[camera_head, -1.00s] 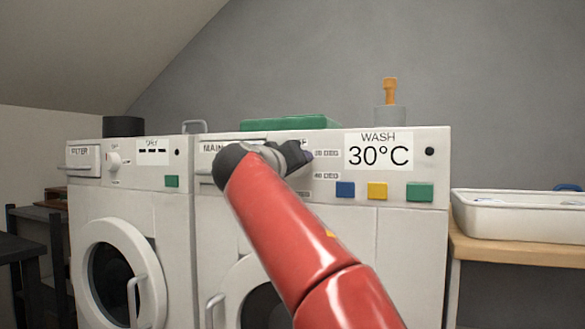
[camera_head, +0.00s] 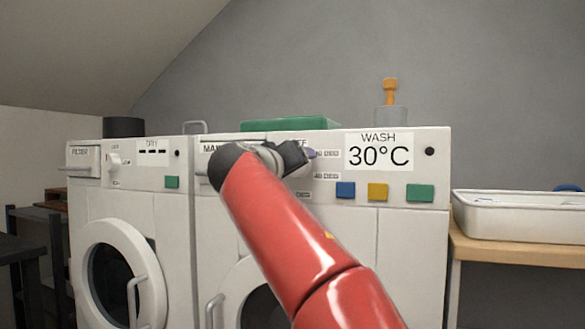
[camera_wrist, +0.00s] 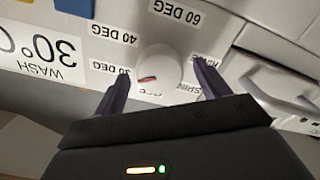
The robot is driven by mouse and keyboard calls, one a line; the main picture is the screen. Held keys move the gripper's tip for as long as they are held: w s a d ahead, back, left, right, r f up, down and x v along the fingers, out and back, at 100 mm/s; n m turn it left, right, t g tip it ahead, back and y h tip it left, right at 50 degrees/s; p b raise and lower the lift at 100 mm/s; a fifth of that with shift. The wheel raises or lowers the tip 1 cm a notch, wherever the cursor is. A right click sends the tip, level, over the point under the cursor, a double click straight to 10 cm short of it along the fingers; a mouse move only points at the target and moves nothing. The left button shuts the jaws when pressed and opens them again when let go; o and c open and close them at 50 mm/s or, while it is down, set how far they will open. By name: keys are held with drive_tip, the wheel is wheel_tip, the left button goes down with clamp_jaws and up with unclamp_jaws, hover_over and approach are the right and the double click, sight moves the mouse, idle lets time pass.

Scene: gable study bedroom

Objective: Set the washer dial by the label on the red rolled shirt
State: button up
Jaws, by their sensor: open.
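The washer (camera_head: 416,250) is the white machine at the right in the head view. Its display (camera_head: 379,152) reads WASH 30°C. In the wrist view the same display (camera_wrist: 40,52) appears upside down. The white round dial (camera_wrist: 158,69) has a red mark toward the 30 DEG label (camera_wrist: 110,72). My gripper (camera_wrist: 161,72) is open, its dark purple fingers on either side of the dial; I cannot tell whether they touch it. In the head view my gripper (camera_head: 311,154) is at the panel and hides the dial. The red rolled shirt is not in view.
A dryer (camera_head: 137,207) stands left of the washer. Blue (camera_head: 345,190), yellow (camera_head: 377,191) and green (camera_head: 420,193) buttons lie below the display. A white basin (camera_head: 515,215) rests on a wooden bench at the right. A green case (camera_head: 290,124) lies on top.

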drive_tip(key=b+v, duration=0.1)
drive_tip(key=v, duration=0.5)
drive_tip(key=shift+s+a, duration=0.15)
drive_tip(key=shift+s, duration=0.25)
drive_tip(key=s+d+f+n+g+y+p, duration=0.1)
drive_tip(key=s+d+f+g+p, duration=0.2)
drive_tip(key=d+f, duration=0.45)
drive_tip(key=s+d+f+g+y, duration=0.1)
drive_tip(key=s+d+f+g, duration=0.25)
drive_tip(key=d+f, duration=0.35)
drive_tip(key=s+d+f+m+g+y+p, duration=0.1)
drive_tip(key=s+d+f+g+y, duration=0.1)
drive_tip(key=s+f, duration=0.9)
drive_tip(key=s+d+f+m+g+y+p, duration=0.2)
drive_tip(key=s+d+f+g, duration=0.1)
drive_tip(key=s+f, duration=0.8)
drive_tip(key=shift+d+f, duration=0.7)
drive_tip(key=shift+f, duration=0.1)
